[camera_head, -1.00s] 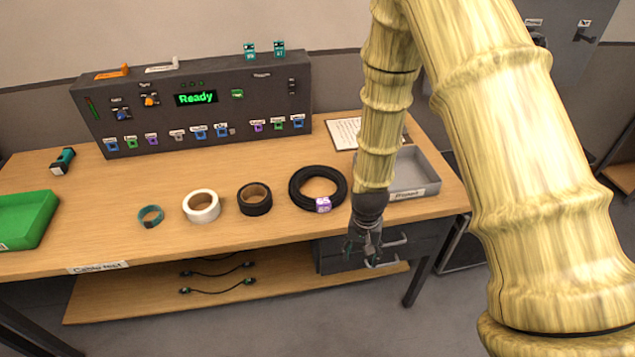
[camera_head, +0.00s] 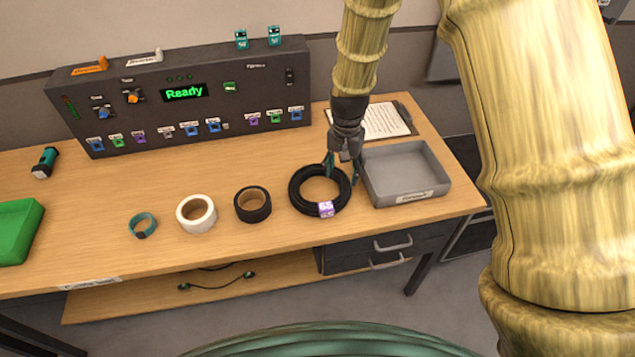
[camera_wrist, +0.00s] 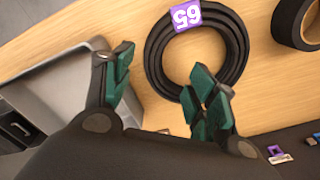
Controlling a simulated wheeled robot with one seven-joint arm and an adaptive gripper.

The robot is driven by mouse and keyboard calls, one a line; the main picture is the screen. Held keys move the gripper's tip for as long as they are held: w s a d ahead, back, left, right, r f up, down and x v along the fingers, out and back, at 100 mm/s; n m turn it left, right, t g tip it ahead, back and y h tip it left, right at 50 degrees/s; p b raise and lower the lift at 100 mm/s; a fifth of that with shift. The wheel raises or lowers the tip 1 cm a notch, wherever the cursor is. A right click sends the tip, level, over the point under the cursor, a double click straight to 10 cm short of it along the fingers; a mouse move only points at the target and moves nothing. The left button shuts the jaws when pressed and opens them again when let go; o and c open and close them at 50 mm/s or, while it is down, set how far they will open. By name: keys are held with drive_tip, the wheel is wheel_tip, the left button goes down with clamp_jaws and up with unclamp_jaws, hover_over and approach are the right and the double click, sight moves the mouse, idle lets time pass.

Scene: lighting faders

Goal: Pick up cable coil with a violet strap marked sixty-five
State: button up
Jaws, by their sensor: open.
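The cable coil (camera_head: 300,205) is a black ring lying flat on the wooden table, with a violet strap (camera_head: 326,209) marked 65 on its front side. In the wrist view the coil (camera_wrist: 236,45) lies beyond the fingertips and its violet strap (camera_wrist: 186,17) reads upside down. My gripper (camera_head: 343,170) is over the coil's back right edge, its two green fingers spread apart. In the wrist view my gripper (camera_wrist: 160,82) is open and empty, with one finger overlapping the coil's near edge in the picture. I cannot tell whether that finger touches the coil.
A grey tray (camera_head: 437,187) stands close to the coil's right. Black tape (camera_head: 264,211), white tape (camera_head: 208,222) and a teal band (camera_head: 136,226) lie to the left. A clipboard (camera_head: 385,120) lies behind the tray. A dark control panel (camera_head: 230,107) stands at the back.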

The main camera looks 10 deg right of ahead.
drive_tip(key=p, duration=0.1)
hover_over(344, 193)
wheel_tip(344, 193, down, 4)
drive_tip(key=shift+w+a+f, duration=0.1)
drive_tip(key=shift+w+a, duration=0.05)
drive_tip(key=shift+f, duration=0.25)
drive_tip(key=shift+d+f+p, duration=0.2)
drive_tip(key=shift+f+p, duration=1.1)
drive_tip(key=shift+f, duration=1.15)
drive_tip(key=shift+s, duration=0.2)
drive_tip(key=c, duration=1.2)
clamp_jaws()
drive_tip(key=shift+r, duration=0.15)
